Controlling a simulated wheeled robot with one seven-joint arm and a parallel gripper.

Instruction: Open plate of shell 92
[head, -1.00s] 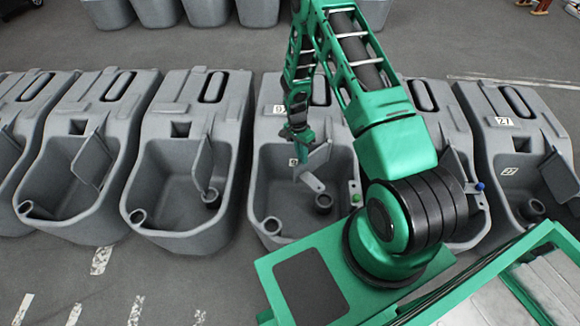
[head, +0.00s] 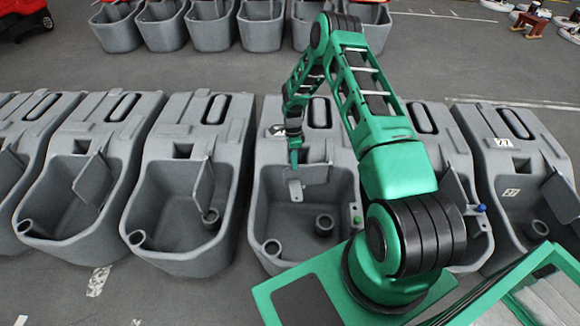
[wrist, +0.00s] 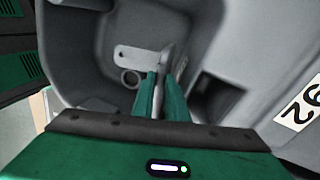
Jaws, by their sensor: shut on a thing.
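Shell 92 (head: 262,215) is the grey open tank in the middle of the head view. Its white "92" label (wrist: 300,103) shows at the right of the wrist view. My gripper (head: 294,163) reaches into the shell from above. Its green fingers (wrist: 162,80) are shut on the plate, seen nearly edge-on between them. The fingers hide part of the plate.
Similar grey shells stand close on both sides, including one labelled 27 (head: 503,142) at the right. Inside shell 92 are a short round pipe (head: 324,224) and a green knob (head: 357,219) on the right rim. More tanks (head: 212,25) stand behind, across open floor.

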